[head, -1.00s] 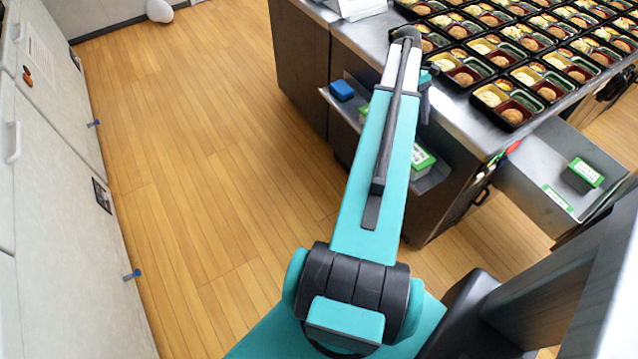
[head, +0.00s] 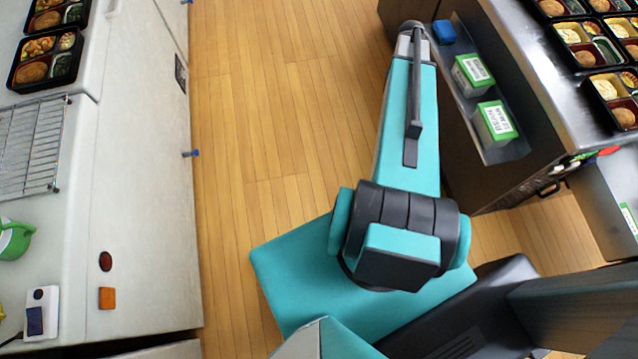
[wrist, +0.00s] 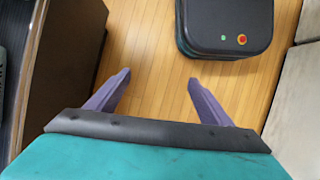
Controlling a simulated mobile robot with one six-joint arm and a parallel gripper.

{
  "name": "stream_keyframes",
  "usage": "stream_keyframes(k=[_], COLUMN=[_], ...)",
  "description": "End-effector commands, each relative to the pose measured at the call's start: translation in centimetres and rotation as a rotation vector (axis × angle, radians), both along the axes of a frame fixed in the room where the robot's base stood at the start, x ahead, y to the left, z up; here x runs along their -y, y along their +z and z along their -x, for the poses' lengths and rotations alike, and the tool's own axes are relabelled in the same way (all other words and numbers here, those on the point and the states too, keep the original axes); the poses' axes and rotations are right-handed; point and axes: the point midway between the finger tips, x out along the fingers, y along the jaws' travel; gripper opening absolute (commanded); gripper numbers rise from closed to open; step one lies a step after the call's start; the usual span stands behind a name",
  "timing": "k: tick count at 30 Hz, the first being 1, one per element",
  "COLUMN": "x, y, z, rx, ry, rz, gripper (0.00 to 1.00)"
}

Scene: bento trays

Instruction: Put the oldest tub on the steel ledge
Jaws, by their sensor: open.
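Two green-and-white tubs stand on a grey metal ledge (head: 503,152) along the side of the right counter. The farther tub (head: 473,75) has a label too small to read surely. The nearer tub (head: 494,124) has a label that seems to start with "BEAN"; its date is unclear. I cannot tell which is oldest. My gripper (wrist: 160,92) is open and empty above the wooden floor in the wrist view. In the head view my arm reaches up beside the ledge, and its fingers are hidden.
A blue object (head: 444,31) lies at the ledge's far end. Bento trays (head: 612,95) fill the right counter (head: 545,65). An open drawer (head: 600,190) juts out at right. The left worktop holds a wire rack (head: 32,145), bento trays and a green container (head: 14,238). The floor between is clear.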

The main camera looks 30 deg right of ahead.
Motion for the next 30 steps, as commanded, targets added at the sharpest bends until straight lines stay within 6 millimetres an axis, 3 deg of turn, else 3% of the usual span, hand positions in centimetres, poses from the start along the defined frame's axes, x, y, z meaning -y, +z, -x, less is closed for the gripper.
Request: stream_keyframes(k=[1, 3, 14, 23, 30], x=[-2.3, -4.8, -17.5, -26.9, -33.1], y=[-1.1, -2.6, -9.1, -13.3, -16.0], z=[-0.3, -0.8, -0.4, 3.0, 7.3], rx=[-0.005, -0.006, -0.029, -0.057, -0.085], ry=[0.014, 0.024, 0.073, 0.103, 0.123], rz=[-0.004, -0.008, -0.016, -0.012, -0.001], gripper=[0.74, 0.74, 0.74, 0.74, 0.74])
